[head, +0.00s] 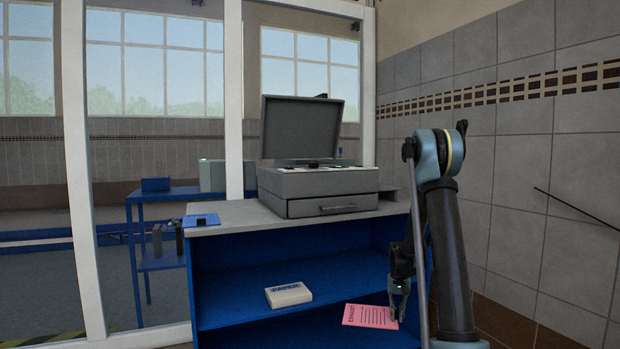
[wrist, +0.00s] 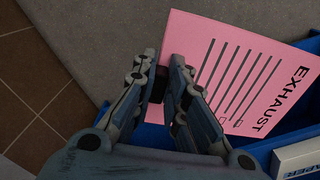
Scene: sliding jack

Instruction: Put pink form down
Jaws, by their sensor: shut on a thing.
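The pink form (head: 370,316) is a flat pink sheet with black lines and the word EXHAUST. In the head view it is at the lower right, in front of the blue shelf unit. My gripper (head: 399,300) is at its right edge. In the wrist view the form (wrist: 238,70) extends right from my gripper (wrist: 174,85), whose fingers are closed on its edge. I cannot tell whether the form touches the shelf below it.
A blue shelf unit (head: 230,283) with a grey top (head: 240,215) carries a grey copier (head: 318,183) with its lid raised. A white paper pack (head: 288,295) lies on the shelf and also shows in the wrist view (wrist: 298,158). A tiled wall (head: 520,150) bounds the right.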

